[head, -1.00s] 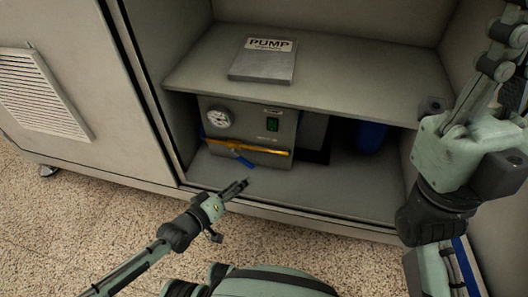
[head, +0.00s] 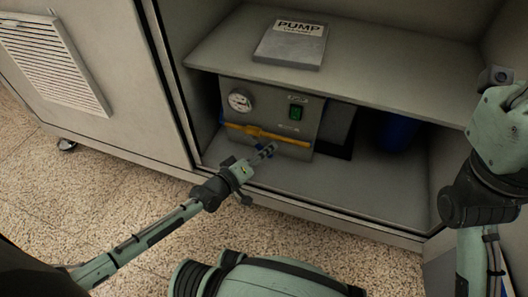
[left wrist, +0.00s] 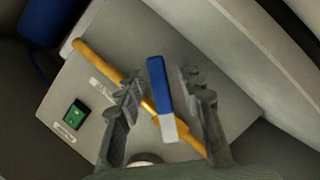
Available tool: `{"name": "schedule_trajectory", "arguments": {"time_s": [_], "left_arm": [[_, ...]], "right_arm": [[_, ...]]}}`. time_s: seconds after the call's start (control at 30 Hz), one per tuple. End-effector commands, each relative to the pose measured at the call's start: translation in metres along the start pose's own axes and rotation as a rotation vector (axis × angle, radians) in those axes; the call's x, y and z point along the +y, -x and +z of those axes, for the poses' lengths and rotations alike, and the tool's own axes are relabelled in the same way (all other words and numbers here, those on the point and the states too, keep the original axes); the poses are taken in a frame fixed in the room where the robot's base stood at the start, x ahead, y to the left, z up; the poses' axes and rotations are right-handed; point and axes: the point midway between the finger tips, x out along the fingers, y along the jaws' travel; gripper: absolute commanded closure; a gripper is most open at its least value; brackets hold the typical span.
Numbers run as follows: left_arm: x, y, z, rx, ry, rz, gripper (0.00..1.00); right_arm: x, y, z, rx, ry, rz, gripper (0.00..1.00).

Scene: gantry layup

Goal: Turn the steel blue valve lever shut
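The valve lever (left wrist: 159,86) is blue with a pale grey end, and in the left wrist view it lies between the two open fingers of my left gripper (left wrist: 162,88), apart from both as far as I can tell. It sits at a yellow pipe (left wrist: 97,60) across the front of the grey pump box (head: 262,107). In the head view my left gripper (head: 265,154) is at the lever, low in the cabinet opening, and hides most of it. My right arm is at the right edge; its fingers are out of frame.
The pump box has a round gauge (head: 240,100) and a green switch (head: 295,112). A shelf (head: 380,75) with a "PUMP" plate (head: 291,45) hangs over it. A dark blue object (head: 397,133) stands to the right. The cabinet floor (head: 370,185) is mostly clear.

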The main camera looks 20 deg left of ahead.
Motion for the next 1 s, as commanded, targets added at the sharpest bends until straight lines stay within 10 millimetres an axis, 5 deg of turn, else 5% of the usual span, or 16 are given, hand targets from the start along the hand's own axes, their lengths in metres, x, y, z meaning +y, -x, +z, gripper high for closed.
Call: {"name": "schedule_trajectory", "arguments": {"time_s": [0.1,0.4,1.0], "left_arm": [[0.0003,0.0001,0.0000,0.000,0.000,0.000,0.65],[0.0003,0.0002,0.0000,0.000,0.000,0.001,1.00],[0.0000,0.0009,-0.0009,-0.001,-0.042,-0.018,1.00]], "right_arm": [[0.0001,-0.0002,0.0000,0.000,0.000,0.000,1.00],[0.0001,-0.0002,-0.0002,0.001,0.001,0.000,1.00],[0.0009,-0.0070,-0.0044,0.006,-0.001,0.004,1.00]]}}
